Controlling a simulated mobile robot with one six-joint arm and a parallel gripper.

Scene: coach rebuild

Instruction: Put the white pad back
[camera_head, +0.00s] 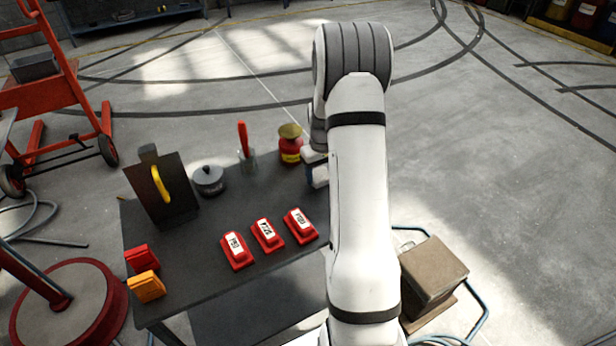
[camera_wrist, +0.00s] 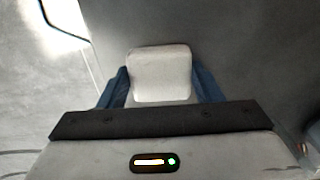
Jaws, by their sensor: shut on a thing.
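The white pad (camera_wrist: 160,74) shows in the wrist view as a pale, rounded square block between the two blue fingers of my gripper (camera_wrist: 162,88). My gripper is shut on it, with a finger against each side. In the head view my white arm stands in front of the dark table's right end and hides most of the gripper. Only a white and blue part of the gripper (camera_head: 318,170) shows at the arm's left edge, near the red can.
The dark table (camera_head: 190,270) bears red blocks with white labels (camera_head: 268,235), a red can (camera_head: 290,146), a grey lidded pot (camera_head: 208,180), a dark upright board (camera_head: 160,190), and red and orange pieces (camera_head: 146,286). A brown box (camera_head: 432,268) stands right of my arm.

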